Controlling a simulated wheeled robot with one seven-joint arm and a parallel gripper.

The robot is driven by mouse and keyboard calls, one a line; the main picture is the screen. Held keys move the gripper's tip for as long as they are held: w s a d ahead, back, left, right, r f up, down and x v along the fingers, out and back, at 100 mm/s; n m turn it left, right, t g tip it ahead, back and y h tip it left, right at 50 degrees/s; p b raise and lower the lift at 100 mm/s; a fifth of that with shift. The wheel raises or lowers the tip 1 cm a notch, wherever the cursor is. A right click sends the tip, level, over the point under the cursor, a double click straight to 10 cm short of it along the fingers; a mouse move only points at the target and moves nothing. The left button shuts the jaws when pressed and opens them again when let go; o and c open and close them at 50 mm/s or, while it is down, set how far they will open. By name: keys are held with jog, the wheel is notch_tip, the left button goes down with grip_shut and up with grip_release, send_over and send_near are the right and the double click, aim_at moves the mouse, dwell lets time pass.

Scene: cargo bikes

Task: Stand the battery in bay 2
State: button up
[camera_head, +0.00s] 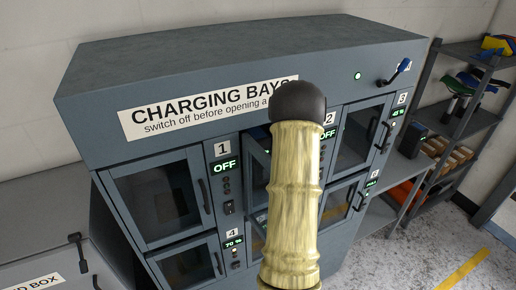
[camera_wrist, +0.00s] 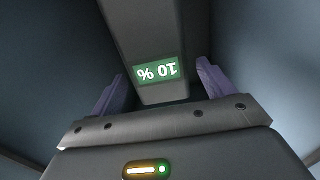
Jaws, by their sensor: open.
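The battery (camera_wrist: 140,35) is a grey block with a green display reading 10 %, upside down in the wrist view. My gripper (camera_wrist: 160,72) is open, with its two purple fingers on either side of the battery's near end; I cannot tell whether they touch it. Blue-grey walls surround both in that view. In the head view, bay 2 shows its number plate (camera_head: 329,118) and an OFF display. Its door (camera_head: 258,165) seems to stand ajar, and my arm hides most of the bay. The gripper and battery are hidden in the head view.
The charging cabinet (camera_head: 240,50) has glass-fronted bays; bay 1 (camera_head: 160,200) is closed and reads OFF. A blue-handled lever (camera_head: 399,71) sits at the upper right beside a green light. A shelf rack (camera_head: 465,130) stands right; a grey box (camera_head: 45,235) stands left.

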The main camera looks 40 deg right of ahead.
jog(key=b+v, duration=0.2)
jog(key=v, duration=0.4)
jog(key=shift+s, duration=0.4)
dwell(0.9)
